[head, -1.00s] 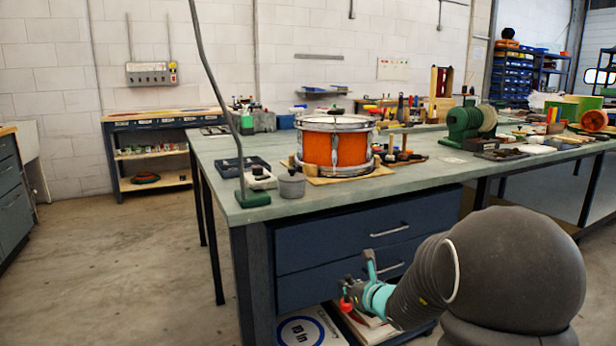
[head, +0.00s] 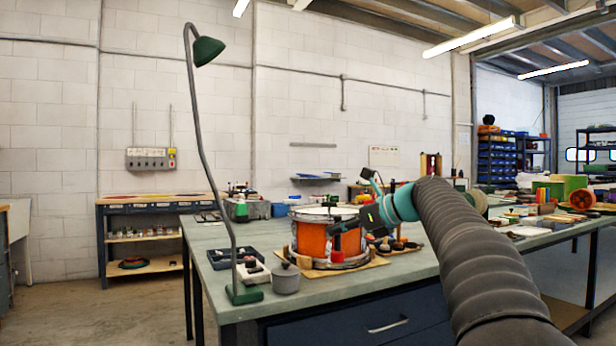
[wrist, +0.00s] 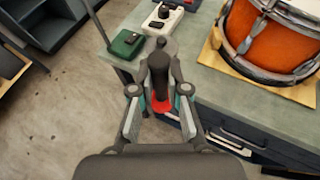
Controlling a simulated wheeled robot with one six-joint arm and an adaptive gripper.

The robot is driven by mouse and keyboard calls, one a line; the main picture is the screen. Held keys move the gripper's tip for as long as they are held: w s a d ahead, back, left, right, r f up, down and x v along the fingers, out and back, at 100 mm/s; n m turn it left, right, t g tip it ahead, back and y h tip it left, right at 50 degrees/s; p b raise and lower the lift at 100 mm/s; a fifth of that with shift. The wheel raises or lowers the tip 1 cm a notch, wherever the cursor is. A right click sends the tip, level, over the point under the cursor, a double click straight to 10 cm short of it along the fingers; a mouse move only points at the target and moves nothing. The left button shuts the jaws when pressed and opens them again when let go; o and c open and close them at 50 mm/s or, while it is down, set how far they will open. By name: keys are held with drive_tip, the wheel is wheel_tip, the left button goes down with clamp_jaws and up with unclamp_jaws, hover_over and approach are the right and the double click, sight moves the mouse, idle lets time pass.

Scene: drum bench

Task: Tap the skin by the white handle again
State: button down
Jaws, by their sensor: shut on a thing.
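The orange drum (head: 313,240) with metal hoops stands upright on a tan board (head: 360,264) on the bench; its pale skin (head: 325,213) is seen nearly edge-on. In the wrist view the drum (wrist: 265,38) is at the upper right, apart from my gripper. My gripper (head: 350,222) overlaps the drum's right side in the head view. In the wrist view my gripper (wrist: 158,88) is shut on a dark-handled tool (wrist: 159,72), with red (wrist: 161,105) showing below the handle. I cannot make out a white handle on the drum.
A green lamp (head: 208,50) on a tall bent pole stands at the bench's front left corner. A grey pot (head: 286,279), a white box with a dark knob (head: 253,272) and a dark tray (head: 233,258) sit left of the drum. Small items crowd the board's right side.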

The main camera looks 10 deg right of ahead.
drive_tip(key=s+a+r, duration=0.2)
drive_tip(key=s+r, duration=0.9)
drive_tip(key=r, duration=0.1)
drive_tip(key=shift+a+n+y, duration=0.3)
drive_tip(key=shift+a+y, duration=0.05)
drive_tip(key=shift+y, duration=0.05)
